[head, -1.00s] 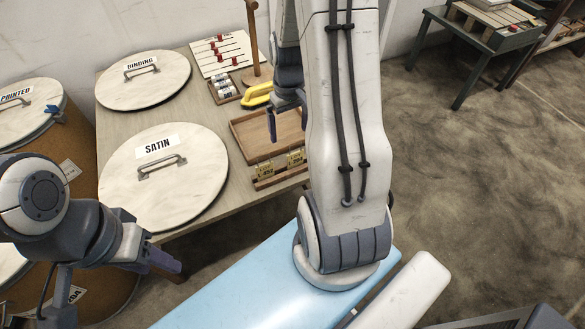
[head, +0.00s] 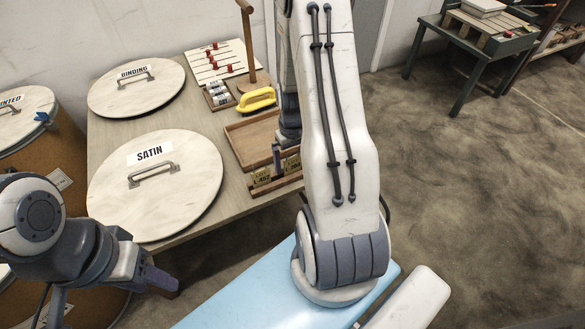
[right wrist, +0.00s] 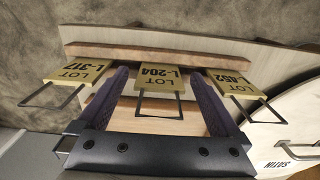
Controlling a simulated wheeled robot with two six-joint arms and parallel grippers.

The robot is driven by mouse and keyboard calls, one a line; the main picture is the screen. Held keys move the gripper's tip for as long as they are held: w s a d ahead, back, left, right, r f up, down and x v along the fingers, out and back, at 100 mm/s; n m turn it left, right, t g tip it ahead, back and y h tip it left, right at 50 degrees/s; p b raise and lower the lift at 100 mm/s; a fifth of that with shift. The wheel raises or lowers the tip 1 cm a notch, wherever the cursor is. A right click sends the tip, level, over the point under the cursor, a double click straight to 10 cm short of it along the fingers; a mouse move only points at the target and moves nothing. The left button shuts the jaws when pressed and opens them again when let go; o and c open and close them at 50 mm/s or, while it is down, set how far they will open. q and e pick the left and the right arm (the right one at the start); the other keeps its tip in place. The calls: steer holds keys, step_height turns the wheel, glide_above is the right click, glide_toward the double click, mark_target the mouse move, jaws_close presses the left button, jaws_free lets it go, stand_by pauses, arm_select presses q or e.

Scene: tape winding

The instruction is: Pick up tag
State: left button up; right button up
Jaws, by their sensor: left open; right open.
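Yellow lot tags with wire loops stand in a wooden rack (head: 277,187) at the front edge of the table. The L-452 tag (head: 262,177) and the L-204 tag (head: 292,164) show in the head view. In the right wrist view the L-204 tag (right wrist: 161,76) lies between the fingers of my right gripper (right wrist: 166,98), with the L-317 tag (right wrist: 78,72) to the left and the L-452 tag (right wrist: 235,85) to the right. My right gripper is open and empty; its arm hides part of the rack in the head view. My left gripper (head: 163,281) is open, away from the tags.
Round lids labelled SATIN (head: 150,195) and BINDING (head: 135,88) lie on the table (head: 205,125). A wooden tray (head: 250,140), a yellow-handled tool (head: 256,99) and white spools (head: 217,93) sit behind the tags. Open floor lies to the right.

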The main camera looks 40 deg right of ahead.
steer(key=c, duration=1.3)
steer(key=shift+r, duration=0.1)
steer(key=shift+c, duration=0.2)
steer(key=shift+r+p, duration=0.3)
steer(key=shift+r, duration=0.25)
steer(key=s+r+p, duration=0.3)
steer(key=s+r, duration=0.6)
steer(key=s, duration=0.2)
steer(key=shift+s+a+r, duration=0.25)
steer(key=shift+s+r, duration=0.05)
steer(key=shift+r, duration=0.1)
